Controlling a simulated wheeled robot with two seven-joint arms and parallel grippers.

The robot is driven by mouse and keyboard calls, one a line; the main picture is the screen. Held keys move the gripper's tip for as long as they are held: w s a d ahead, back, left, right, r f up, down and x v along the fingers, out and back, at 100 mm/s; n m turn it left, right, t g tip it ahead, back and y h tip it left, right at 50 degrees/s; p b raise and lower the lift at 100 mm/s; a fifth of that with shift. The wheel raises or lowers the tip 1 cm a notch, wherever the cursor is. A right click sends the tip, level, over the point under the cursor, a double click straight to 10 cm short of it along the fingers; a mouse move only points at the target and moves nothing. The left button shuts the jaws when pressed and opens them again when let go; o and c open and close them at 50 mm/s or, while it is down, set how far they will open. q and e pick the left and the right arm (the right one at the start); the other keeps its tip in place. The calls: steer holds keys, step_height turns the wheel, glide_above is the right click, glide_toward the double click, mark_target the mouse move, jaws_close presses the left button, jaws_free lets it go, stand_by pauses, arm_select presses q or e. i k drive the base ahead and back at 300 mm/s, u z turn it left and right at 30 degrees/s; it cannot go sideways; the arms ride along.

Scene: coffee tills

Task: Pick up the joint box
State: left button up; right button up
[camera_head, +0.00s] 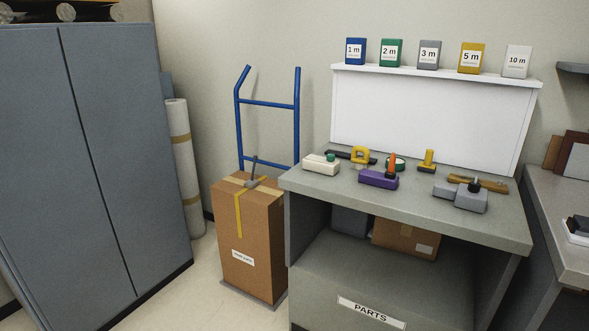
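No label that I can read names a joint box. On the grey counter (420,222) lies a grey box-like item (470,200) with a dark knob on top, near the right front. A cream block (320,166) with a green knob sits at the left. I cannot tell for certain which of these, if any, is the joint box. Neither of my grippers is in view.
A tall cardboard box (250,240) stands by a blue hand truck (297,115), left of the counter. A grey cabinet (90,150) fills the left. Floor shows between cabinet and cardboard box.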

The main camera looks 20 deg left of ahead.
mark_target(317, 164)
steer(key=z, duration=0.15)
steer(key=k, duration=0.3)
steer(key=u, duration=1.7)
steer(key=i, duration=1.1)
steer(key=z, duration=0.15)
